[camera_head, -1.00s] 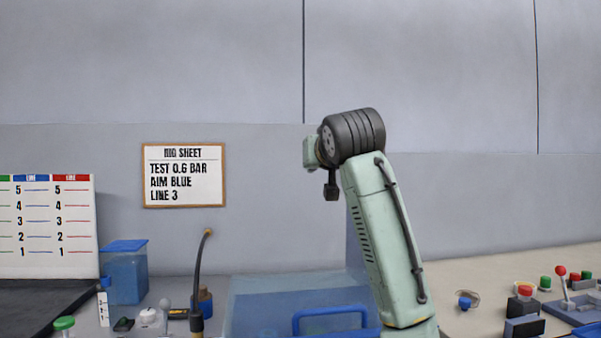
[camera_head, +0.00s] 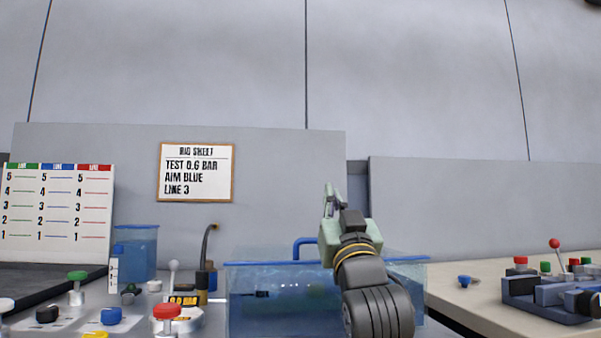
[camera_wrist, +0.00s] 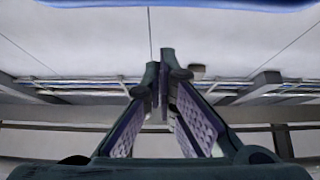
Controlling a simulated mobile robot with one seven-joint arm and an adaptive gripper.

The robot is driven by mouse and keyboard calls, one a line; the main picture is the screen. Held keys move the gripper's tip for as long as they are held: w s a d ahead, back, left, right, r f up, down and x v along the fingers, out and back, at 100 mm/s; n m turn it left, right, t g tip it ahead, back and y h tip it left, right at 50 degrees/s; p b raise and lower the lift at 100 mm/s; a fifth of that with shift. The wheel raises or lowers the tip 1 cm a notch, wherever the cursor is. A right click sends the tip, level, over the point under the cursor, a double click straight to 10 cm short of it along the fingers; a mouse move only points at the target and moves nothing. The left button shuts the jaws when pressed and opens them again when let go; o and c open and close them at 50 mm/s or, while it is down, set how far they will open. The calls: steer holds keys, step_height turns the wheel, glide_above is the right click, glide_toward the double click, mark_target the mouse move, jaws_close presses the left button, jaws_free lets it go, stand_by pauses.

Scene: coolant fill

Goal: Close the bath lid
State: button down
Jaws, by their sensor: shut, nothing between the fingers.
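The bath (camera_head: 270,308) is a translucent blue tank at the bottom middle of the head view, with a blue bar (camera_head: 260,263) along its upper front edge. A blue handle (camera_head: 302,243) stands above that edge, partly behind my wrist. I cannot tell how far open the lid is. My gripper (camera_head: 329,192) is above the bath's right half, pointing up, with its fingers together and empty. In the wrist view the fingers (camera_wrist: 162,75) meet at the tips. A blue edge (camera_wrist: 180,4) crosses the top of that view.
Several coloured knobs (camera_head: 112,315) and a blue container (camera_head: 140,255) stand left of the bath. A hose (camera_head: 206,245) rises near its left side. A bench with a red-knobbed lever (camera_head: 555,244) is at the right. The wall above is clear.

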steer(key=f+b, duration=0.1)
steer(key=f, duration=0.1)
steer(key=s+f+b, duration=0.1)
steer(key=f, duration=0.1)
steer(key=s+f+b, duration=0.1)
steer(key=f, duration=0.1)
steer(key=shift+d+f, duration=0.2)
steer(key=shift+f, duration=0.4)
